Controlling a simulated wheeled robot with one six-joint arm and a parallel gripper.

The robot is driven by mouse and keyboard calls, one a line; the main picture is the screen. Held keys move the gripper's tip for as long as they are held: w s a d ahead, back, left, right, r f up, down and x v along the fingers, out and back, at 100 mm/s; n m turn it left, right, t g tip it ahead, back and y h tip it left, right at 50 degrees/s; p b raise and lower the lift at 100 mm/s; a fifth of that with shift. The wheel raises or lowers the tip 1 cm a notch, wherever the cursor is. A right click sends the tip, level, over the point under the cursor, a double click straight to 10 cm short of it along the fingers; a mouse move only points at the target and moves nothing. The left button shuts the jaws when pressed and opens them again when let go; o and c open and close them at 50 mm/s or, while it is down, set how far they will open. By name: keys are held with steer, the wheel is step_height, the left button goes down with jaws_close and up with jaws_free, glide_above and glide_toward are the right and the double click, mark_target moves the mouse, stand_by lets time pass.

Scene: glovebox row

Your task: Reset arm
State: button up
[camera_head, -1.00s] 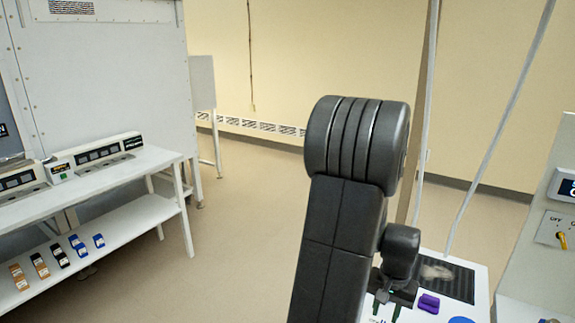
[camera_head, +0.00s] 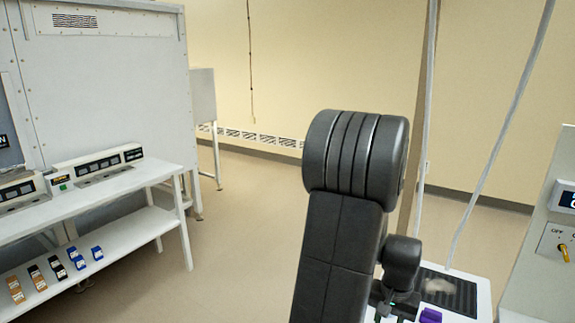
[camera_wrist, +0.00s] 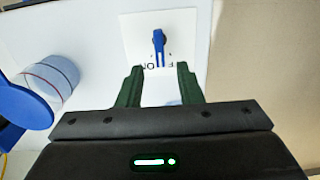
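My gripper (camera_wrist: 160,69) shows in the wrist view as two dark green fingers, spread apart with nothing held between them. Beyond the fingertips is a white plate (camera_wrist: 185,30) with a blue switch knob (camera_wrist: 158,48) and partly covered lettering. I cannot tell whether the fingers touch the plate. In the head view my black arm rises in the middle, bent over at the top. The gripper (camera_head: 392,306) is low in that view, partly cut off by the bottom edge, above a white-topped unit (camera_head: 482,298).
A purple object (camera_head: 430,315) and a dark mesh panel (camera_head: 450,291) are beside the gripper. A panel with a yellow switch (camera_head: 563,251) stands at right. A white shelf bench (camera_head: 120,181) with small coloured blocks (camera_head: 57,267) is at left. The floor (camera_head: 235,235) between is clear.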

step_height(320, 180, down, 5)
steer(key=shift+r, duration=0.15)
steer(key=shift+d+r+m+p, duration=0.1)
steer(key=shift+r+m+p, duration=0.15)
steer(key=shift+m+p, duration=0.2)
steer(key=m+p, duration=0.2)
steer(key=m, duration=0.2)
steer(key=shift+s+d+r+m+p, duration=0.1)
steer(key=shift+s+m+p, duration=0.15)
steer(key=shift+m+p, duration=0.15)
steer(key=shift+w+d+r, duration=0.1)
steer(key=shift+r, duration=0.2)
step_height(320, 180, up, 13)
steer(key=s+b, duration=0.2)
steer(key=shift+a, duration=0.25)
steer(key=shift+s+f, duration=0.1)
steer(key=shift+s, duration=0.05)
